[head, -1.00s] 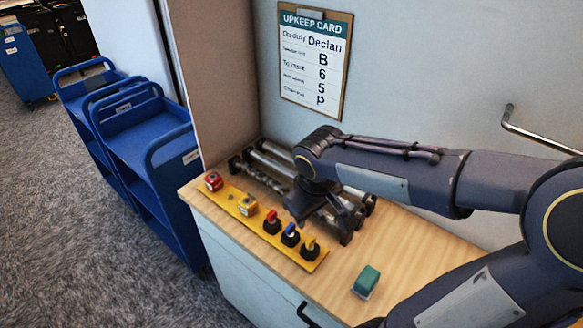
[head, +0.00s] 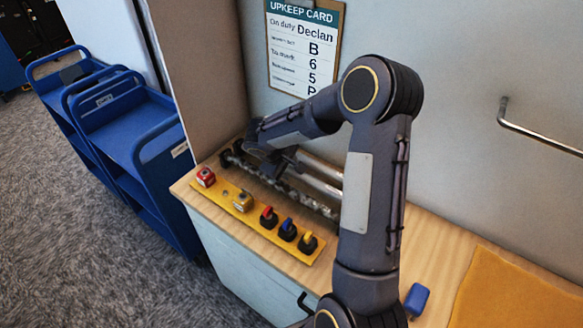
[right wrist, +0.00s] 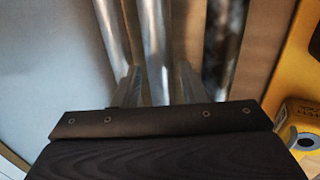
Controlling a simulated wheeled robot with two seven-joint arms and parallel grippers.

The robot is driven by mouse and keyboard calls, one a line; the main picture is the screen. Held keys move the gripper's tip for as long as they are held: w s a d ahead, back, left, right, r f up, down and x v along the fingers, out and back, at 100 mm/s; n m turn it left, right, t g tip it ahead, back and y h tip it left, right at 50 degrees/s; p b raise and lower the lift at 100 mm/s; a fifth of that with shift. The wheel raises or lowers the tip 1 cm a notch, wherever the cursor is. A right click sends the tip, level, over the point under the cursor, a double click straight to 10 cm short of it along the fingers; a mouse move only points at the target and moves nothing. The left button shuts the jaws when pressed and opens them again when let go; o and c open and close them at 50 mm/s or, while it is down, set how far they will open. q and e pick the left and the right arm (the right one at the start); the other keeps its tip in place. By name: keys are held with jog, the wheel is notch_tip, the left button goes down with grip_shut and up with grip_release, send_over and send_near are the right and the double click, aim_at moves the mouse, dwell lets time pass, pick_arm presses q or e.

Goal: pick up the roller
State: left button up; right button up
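Several metal rollers lie side by side in a rack at the back of the wooden counter. In the head view a smooth silver roller (head: 322,187) and a dark, textured roller (head: 308,201) show beyond my arm. My right gripper (head: 277,166) is low over the left part of the rack, partly hidden by my wrist. In the right wrist view, my right gripper (right wrist: 157,88) is open, its fingers apart on either side of a smooth middle roller (right wrist: 154,40). Contact cannot be told. The textured roller (right wrist: 225,40) is to the right. My left gripper is out of view.
A yellow panel (head: 222,192) with red, blue and yellow knobs lies in front of the rack. A blue block (head: 417,299) and an orange mat (head: 515,290) are at the right. An upkeep card (head: 305,50) hangs above. Blue carts (head: 130,140) stand at left.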

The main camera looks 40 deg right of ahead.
jog(key=shift+x, duration=0.95)
jog(key=shift+r, duration=0.1)
jog(key=shift+c, duration=0.5)
grip_shut()
jog(key=shift+r, duration=0.1)
